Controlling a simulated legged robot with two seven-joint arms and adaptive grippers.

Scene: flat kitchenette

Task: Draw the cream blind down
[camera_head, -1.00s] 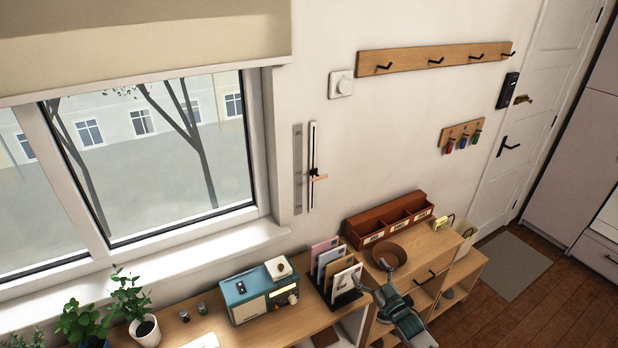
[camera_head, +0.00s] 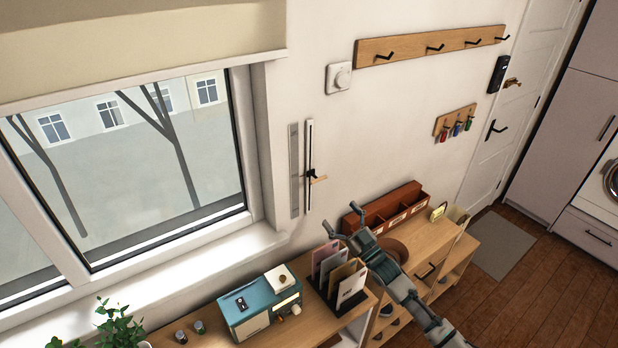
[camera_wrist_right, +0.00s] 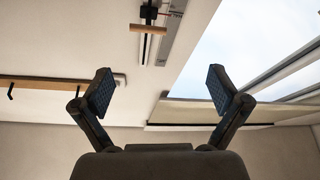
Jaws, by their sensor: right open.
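The cream blind (camera_head: 140,45) hangs across the top of the window in the head view, its lower edge above most of the glass. It also shows in the right wrist view (camera_wrist_right: 190,113). To the right of the window, a vertical slide rail (camera_head: 308,150) is on the wall, with a dark slider and a wooden handle (camera_head: 318,179) partway down. The handle also shows in the right wrist view (camera_wrist_right: 148,29), beyond the fingers. My right gripper (camera_head: 343,227) is open and empty, below and right of the handle, apart from it. My left gripper is not in view.
A teal radio (camera_head: 255,306), a letter rack (camera_head: 340,282) and a red-brown organiser (camera_head: 385,208) stand on the furniture below. A hook rail (camera_head: 430,47) and a white dial (camera_head: 339,77) are on the wall.

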